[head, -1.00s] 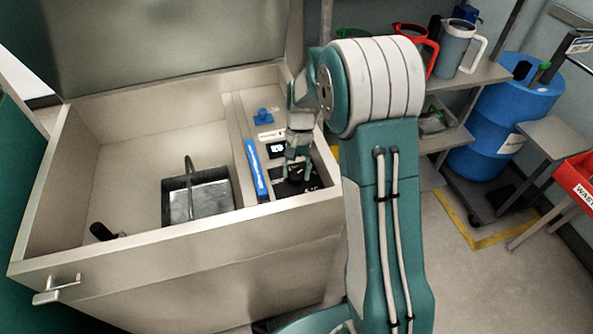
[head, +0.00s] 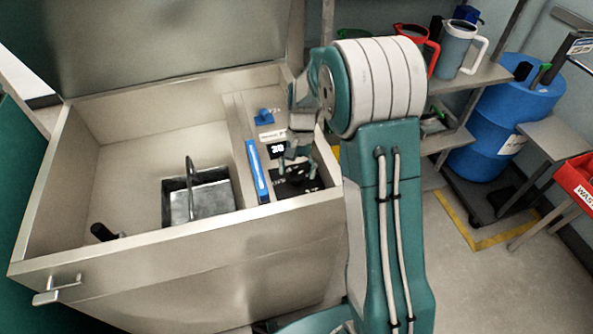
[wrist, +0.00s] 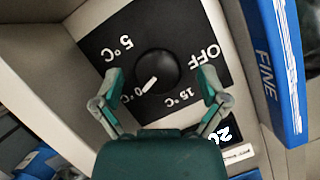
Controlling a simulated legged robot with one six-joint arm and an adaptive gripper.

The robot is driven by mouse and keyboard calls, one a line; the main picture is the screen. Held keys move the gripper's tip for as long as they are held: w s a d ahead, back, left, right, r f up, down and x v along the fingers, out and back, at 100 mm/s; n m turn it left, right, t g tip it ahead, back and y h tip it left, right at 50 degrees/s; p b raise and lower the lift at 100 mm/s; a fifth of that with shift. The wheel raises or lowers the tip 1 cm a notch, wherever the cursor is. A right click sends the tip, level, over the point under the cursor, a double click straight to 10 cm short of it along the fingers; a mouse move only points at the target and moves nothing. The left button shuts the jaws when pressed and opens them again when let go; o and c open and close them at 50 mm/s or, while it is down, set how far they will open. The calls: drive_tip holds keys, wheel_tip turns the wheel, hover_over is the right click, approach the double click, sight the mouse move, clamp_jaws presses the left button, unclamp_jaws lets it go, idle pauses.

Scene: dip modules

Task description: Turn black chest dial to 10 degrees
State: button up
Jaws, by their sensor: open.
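The black dial (wrist: 157,70) is a round knob on a black square plate (wrist: 195,35) in the wrist view. Its white pointer line slants to the lower left, toward a label ending in "0 °C" that the left finger partly covers. Other labels read "5 °C", "15 °C" and "OFF". My gripper (wrist: 160,81) is open, with one finger on each side of the dial and clear gaps between. In the head view, my gripper (head: 297,158) is above the dial plate (head: 288,190) and partly hides the dial.
A small display (head: 277,149) reads "20" beside the plate. A blue strip marked "FINE" (wrist: 280,60) lies alongside. A blue knob (head: 265,116) stands farther back. The chest's side wall (head: 325,165) is close on the right; a metal basket (head: 212,200) sits left.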

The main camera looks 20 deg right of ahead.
drive_tip(key=shift+r, duration=0.1)
drive_tip(key=v, duration=1.1)
drive_tip(key=shift+w+r, duration=0.25)
drive_tip(key=shift+r, duration=0.05)
drive_tip(key=s+a+r+n+t+h, duration=0.1)
drive_tip(key=s+r+t, duration=0.1)
drive_tip(key=s+r, duration=0.35)
drive_tip(key=s+a+r+n+t, duration=0.1)
drive_tip(key=s+r+n+t, duration=0.2)
drive_tip(key=s, duration=0.4)
drive_tip(key=s+n+t+h, duration=0.1)
drive_tip(key=s+t, duration=0.3)
drive_tip(key=s, duration=0.8)
drive_tip(key=shift+s+r+n, duration=0.3)
drive_tip(key=shift+s+r, duration=0.1)
drive_tip(key=shift+r, duration=0.05)
